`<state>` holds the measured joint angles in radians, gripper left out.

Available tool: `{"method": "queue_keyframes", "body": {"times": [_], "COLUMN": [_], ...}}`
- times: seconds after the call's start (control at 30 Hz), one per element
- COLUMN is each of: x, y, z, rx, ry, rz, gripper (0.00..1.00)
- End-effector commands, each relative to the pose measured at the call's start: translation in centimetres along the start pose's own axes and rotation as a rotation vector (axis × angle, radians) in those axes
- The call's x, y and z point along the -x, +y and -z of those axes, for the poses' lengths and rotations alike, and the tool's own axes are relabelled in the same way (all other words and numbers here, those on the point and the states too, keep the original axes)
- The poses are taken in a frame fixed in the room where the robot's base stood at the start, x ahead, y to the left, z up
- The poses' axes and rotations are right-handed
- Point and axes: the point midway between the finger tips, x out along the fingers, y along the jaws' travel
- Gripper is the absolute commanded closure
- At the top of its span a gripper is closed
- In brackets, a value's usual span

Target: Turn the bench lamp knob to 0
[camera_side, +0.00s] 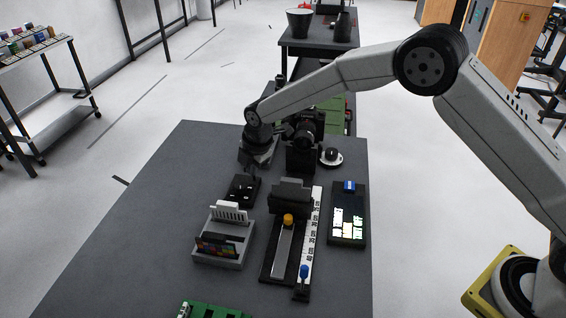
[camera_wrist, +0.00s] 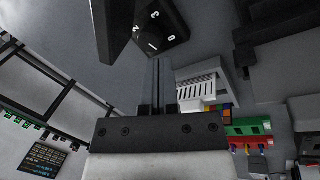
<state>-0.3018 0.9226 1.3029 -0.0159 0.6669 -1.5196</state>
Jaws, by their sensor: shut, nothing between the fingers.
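A small black box with white marks on its top (camera_side: 242,190) stands on the dark table in the side view and looks like the lamp knob's housing. My gripper (camera_side: 253,172) is just behind and above this box in the side view. In the wrist view my gripper (camera_wrist: 157,62) is shut and empty, its thin fingers pointing up at the box's near edge. Whether they touch it cannot be told.
A grey holder with white slots (camera_side: 229,212) stands close in front of the box. A slider rig with an orange knob (camera_side: 288,220) and a black panel (camera_side: 348,228) stand to the right. A round white-based dial (camera_side: 331,157) is behind. The table's left side is clear.

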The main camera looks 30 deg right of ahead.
Motion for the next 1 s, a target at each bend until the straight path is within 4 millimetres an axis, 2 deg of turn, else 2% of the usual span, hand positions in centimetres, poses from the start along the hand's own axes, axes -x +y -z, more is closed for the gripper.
{"method": "queue_keyframes", "body": {"times": [0.17, 0.4, 0.6, 0.77, 1.0], "x": [0.1, 0.9, 0.8, 0.4, -1.3], "y": [0.1, 0.5, 0.5, 0.3, -0.1], "z": [0.3, 2.2, 2.2, 2.2, 2.2], "rx": [0.001, 0.001, 0.0, 0.0, 0.0], "ry": [0.0, 0.0, 0.0, 0.0, 0.0], "rz": [-0.001, -0.001, 0.0, 0.0, 0.001], "gripper": [1.0, 1.0, 1.0, 1.0, 1.0]}}
